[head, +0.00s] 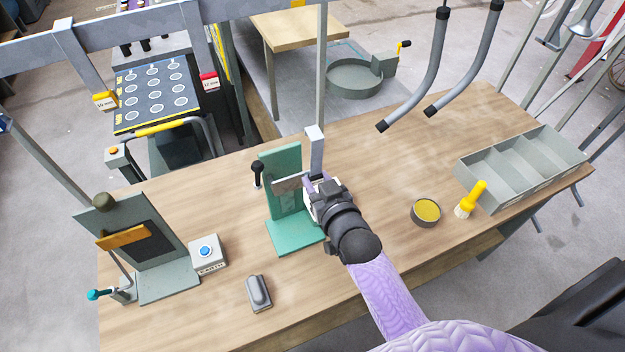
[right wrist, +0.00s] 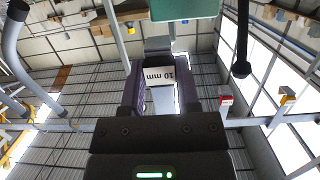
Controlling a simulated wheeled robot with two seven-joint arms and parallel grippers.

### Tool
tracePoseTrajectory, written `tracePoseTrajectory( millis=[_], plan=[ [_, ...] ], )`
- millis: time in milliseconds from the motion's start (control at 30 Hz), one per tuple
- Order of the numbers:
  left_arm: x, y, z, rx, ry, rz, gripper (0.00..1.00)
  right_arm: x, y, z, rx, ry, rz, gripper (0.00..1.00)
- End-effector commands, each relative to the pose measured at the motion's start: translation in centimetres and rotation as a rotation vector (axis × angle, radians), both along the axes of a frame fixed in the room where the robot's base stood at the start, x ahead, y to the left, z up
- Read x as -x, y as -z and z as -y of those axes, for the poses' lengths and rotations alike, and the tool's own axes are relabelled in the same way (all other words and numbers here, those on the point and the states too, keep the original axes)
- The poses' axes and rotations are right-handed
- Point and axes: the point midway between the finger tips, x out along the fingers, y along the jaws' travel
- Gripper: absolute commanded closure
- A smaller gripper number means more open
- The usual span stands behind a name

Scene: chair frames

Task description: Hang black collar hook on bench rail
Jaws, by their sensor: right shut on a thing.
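My right gripper (head: 309,186) is over the bench beside the green upright stand (head: 283,180). It is shut on a grey hook piece (head: 316,150) that rises above the fingers. The bench rail (head: 150,25) crosses the top left of the head view, well apart from the held piece. A yellow-tagged hook (head: 105,100) and a red-tagged hook (head: 209,82) hang from it. My left gripper is not in view.
On the bench (head: 380,170) are a grey fixture (head: 165,280), blue-button box (head: 207,252), dark grey block (head: 259,293), yellow-filled bowl (head: 427,211), yellow brush (head: 471,198) and divided tray (head: 525,165). Two bent tubes (head: 436,75) hang at upper right. A thin post (head: 321,70) stands behind the stand.

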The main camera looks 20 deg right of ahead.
Motion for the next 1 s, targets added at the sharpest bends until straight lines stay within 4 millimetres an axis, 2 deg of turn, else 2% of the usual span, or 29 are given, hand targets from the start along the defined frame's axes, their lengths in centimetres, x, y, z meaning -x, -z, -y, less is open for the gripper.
tracePoseTrajectory(
  millis=[33,100,200,333,400,500,767,900,1000],
  plan=[
    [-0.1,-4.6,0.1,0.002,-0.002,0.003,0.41,-0.5,-6.0,0.7,0.003,0.000,0.006,1.00],
    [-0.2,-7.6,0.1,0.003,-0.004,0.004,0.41,-1.0,-10.7,1.4,0.002,0.000,0.004,1.00],
    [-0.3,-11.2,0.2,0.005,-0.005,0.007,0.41,-1.4,-16.3,2.1,0.000,-0.008,0.000,1.00],
    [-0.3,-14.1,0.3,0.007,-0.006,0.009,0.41,-1.6,-21.2,2.5,0.001,-0.020,-0.008,1.00],
    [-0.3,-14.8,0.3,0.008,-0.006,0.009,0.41,-1.7,-22.5,2.6,0.001,-0.025,-0.011,1.00],
    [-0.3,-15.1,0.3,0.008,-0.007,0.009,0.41,-1.7,-23.2,2.7,0.001,-0.029,-0.013,1.00],
    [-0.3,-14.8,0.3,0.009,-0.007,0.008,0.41,-1.7,-23.0,2.7,0.001,-0.029,-0.014,1.00],
    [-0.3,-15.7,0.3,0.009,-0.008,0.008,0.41,-1.6,-23.2,2.7,0.002,-0.030,-0.016,1.00],
    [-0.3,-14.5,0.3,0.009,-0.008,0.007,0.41,-3.0,-22.5,2.7,0.001,-0.030,-0.011,1.00]
  ],
)
